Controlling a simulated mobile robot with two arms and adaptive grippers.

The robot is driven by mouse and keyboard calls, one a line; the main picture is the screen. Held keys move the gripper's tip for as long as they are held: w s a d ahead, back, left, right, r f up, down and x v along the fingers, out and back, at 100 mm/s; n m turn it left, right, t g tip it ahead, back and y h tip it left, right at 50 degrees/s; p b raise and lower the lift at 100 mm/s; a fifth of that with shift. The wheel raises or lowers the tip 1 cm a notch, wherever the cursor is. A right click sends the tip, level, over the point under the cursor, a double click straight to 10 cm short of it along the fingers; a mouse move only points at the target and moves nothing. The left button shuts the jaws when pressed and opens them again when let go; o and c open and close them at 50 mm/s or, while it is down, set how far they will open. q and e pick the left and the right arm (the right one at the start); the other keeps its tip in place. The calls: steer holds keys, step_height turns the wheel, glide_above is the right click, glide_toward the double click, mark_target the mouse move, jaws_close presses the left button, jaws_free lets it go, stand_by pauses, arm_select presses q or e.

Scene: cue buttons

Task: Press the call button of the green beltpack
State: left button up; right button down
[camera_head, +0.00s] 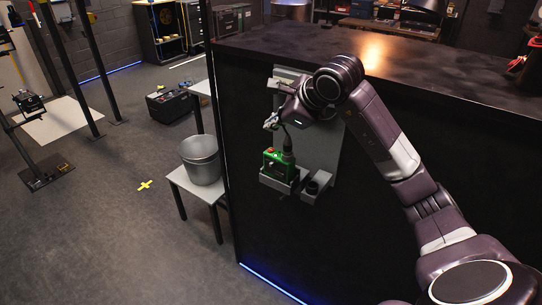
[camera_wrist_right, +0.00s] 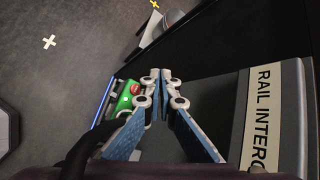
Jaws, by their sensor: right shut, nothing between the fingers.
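The green beltpack (camera_head: 275,166) sits in a grey holder on a light grey panel (camera_head: 322,150) on the front of the black counter. A small red spot shows on its top. My right gripper (camera_head: 270,123) is above it and apart from it, shut and empty. In the right wrist view the beltpack (camera_wrist_right: 124,99) lies left of the gripper fingers (camera_wrist_right: 161,76), partly hidden by them and by a dark cable or hose. A red button (camera_wrist_right: 136,89) shows on its top beside the fingers. My left gripper is out of view.
A black cup-like holder (camera_head: 318,183) is right of the beltpack. A metal bucket (camera_head: 201,160) stands on a small table left of the counter. The panel carries lettering (camera_wrist_right: 264,115) in the right wrist view.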

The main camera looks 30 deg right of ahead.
mark_target(273, 153)
steer(key=shift+f+b, duration=1.55)
steer(key=shift+f, duration=0.85)
steer(key=shift+f+b, duration=0.35)
steer(key=shift+b, duration=0.1)
steer(key=shift+f+b, duration=0.3)
steer(key=shift+s+a+f, duration=0.1)
steer(key=shift+s+f, duration=0.05)
steer(key=shift+f, duration=0.3)
steer(key=shift+r, duration=0.1)
stand_by(0.3)
steer(key=shift+w+d+r+p, duration=0.2)
steer(key=shift+r+p, duration=0.1)
steer(key=shift+r, duration=0.5)
